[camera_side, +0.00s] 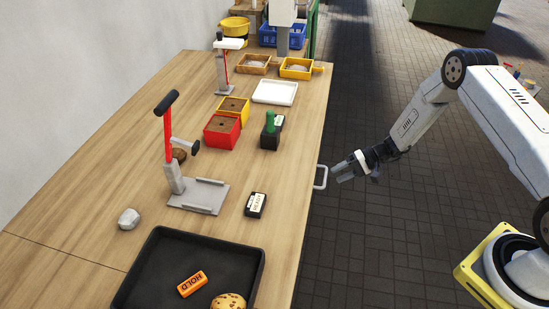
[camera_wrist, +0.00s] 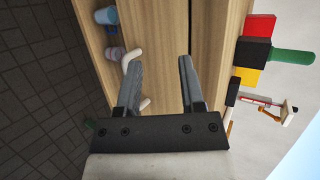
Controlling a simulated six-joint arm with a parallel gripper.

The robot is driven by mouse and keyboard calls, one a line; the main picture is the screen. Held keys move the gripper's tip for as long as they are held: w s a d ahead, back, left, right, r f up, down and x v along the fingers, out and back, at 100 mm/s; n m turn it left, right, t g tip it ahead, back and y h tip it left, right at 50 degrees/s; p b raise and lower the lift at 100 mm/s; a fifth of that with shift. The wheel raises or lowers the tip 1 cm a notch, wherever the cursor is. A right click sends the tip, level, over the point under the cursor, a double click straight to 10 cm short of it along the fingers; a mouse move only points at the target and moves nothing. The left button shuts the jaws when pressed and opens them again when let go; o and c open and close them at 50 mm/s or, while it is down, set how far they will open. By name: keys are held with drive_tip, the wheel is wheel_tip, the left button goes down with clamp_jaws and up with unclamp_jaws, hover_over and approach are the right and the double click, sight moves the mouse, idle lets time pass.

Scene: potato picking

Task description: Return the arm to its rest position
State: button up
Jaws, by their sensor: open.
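My gripper (camera_side: 340,173) is off the right edge of the wooden table (camera_side: 90,130), beside a pale handle (camera_side: 321,177) on the table's side. In the wrist view my gripper (camera_wrist: 160,62) is open, with nothing visible held between its two grey fingers. There the handle (camera_wrist: 131,57) shows partly behind the left finger; I cannot tell whether they touch. My arm reaches in from the right and bends down toward the table edge.
A black tray (camera_side: 157,255) at the front holds an orange HOLD block (camera_side: 193,284) and a speckled tan round item (camera_side: 228,301). A red-handled press (camera_side: 168,145), a red box (camera_side: 222,139) and a yellow box (camera_side: 233,104) stand farther back. The dark floor (camera_side: 390,240) right of the table looks clear.

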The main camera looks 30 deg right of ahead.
drive_tip(key=s+a+r+n+h, duration=0.1)
drive_tip(key=s+r+n+h, duration=0.1)
drive_tip(key=s+r, duration=0.4)
drive_tip(key=s+a+r+n+g+h, duration=0.1)
drive_tip(key=s+a+r+n+h, duration=0.1)
drive_tip(key=s+r+h, duration=0.3)
drive_tip(key=s+a+r+n+g+h, duration=0.1)
drive_tip(key=s+a+r+n+h, duration=0.1)
drive_tip(key=s+r+h, duration=0.2)
drive_tip(key=shift+s+r+n, duration=0.3)
drive_tip(key=shift+s+r, duration=1.55)
drive_tip(key=shift+r, duration=1.6)
